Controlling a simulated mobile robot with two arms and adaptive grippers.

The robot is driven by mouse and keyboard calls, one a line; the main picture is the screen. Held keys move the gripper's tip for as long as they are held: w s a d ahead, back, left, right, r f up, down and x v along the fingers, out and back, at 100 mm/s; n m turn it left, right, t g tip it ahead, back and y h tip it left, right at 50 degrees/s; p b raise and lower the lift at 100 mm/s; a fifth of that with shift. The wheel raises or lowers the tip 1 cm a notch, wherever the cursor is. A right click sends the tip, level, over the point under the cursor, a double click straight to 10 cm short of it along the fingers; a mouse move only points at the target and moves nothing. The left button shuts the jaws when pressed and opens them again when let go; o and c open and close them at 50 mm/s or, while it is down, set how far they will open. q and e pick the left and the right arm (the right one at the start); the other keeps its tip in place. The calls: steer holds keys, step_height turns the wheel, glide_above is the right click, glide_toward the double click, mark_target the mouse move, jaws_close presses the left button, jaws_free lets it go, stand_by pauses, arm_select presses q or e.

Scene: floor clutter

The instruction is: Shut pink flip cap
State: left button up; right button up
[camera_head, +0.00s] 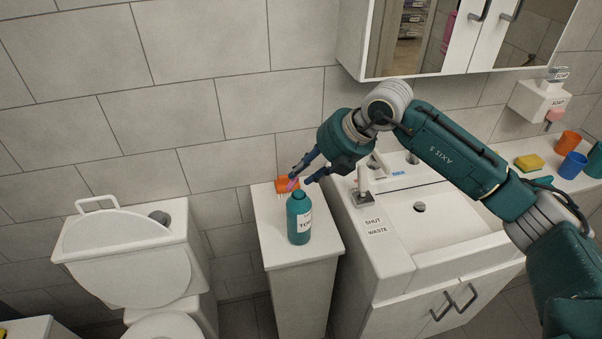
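A teal bottle (299,218) with a white label stands upright on the narrow white cabinet (275,255). A small pink flip cap (292,185) shows at the bottle's top and looks raised; its exact angle is too small to tell. My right gripper (299,177) reaches in from the right, just above the bottle's top. Its two dark blue fingers are apart, with nothing visible held between them. I cannot tell whether a finger touches the cap. My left gripper is not in view.
An orange object (282,183) sits behind the bottle, close to the fingers. A toilet (130,250) stands left. The sink (445,220) and its tap (363,185) are right. A yellow sponge (529,162) and cups, including a blue one (572,165), stand far right.

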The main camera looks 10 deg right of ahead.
steer(key=v, duration=1)
steer(key=shift+f, duration=0.15)
